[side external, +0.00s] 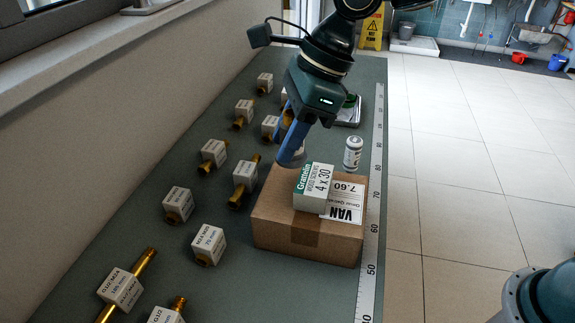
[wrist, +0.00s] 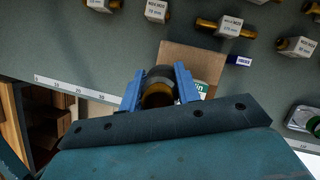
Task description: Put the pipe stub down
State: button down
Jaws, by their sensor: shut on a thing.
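My gripper (wrist: 158,84) is shut on the pipe stub (wrist: 160,73), which shows in the wrist view as a short round ring, grey outside and brownish inside, between the two blue fingers. In the side view my gripper (side external: 291,150) points down just above the back left of a cardboard box (side external: 283,222). The stub is mostly hidden behind the fingers there. I cannot tell whether it touches the box. The box also shows behind the stub in the wrist view (wrist: 190,53).
A white and green screw carton (side external: 314,188) lies on the cardboard box. A white can (side external: 353,153) stands behind it to the right. Several labelled brass fittings (side external: 245,174) cover the bench's left side. A tray (side external: 349,112) sits further back. A ruler strip (side external: 371,215) runs along the right edge.

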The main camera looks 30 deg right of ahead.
jog(key=w+d+f+m+t+h, duration=0.15)
jog(key=w+d+m, duration=0.35)
jog(key=w+d, duration=1.85)
jog(key=f, duration=1)
jog(key=a+f, duration=0.1)
jog(key=f, duration=0.5)
jog(key=shift+w, duration=0.25)
jog(key=shift+f, duration=0.15)
jog(key=shift+f, duration=2)
jog(key=shift+d+f, duration=0.1)
jog(key=shift+f, duration=0.05)
jog(key=c, duration=1)
grip_release()
jog(key=shift+f, duration=0.1)
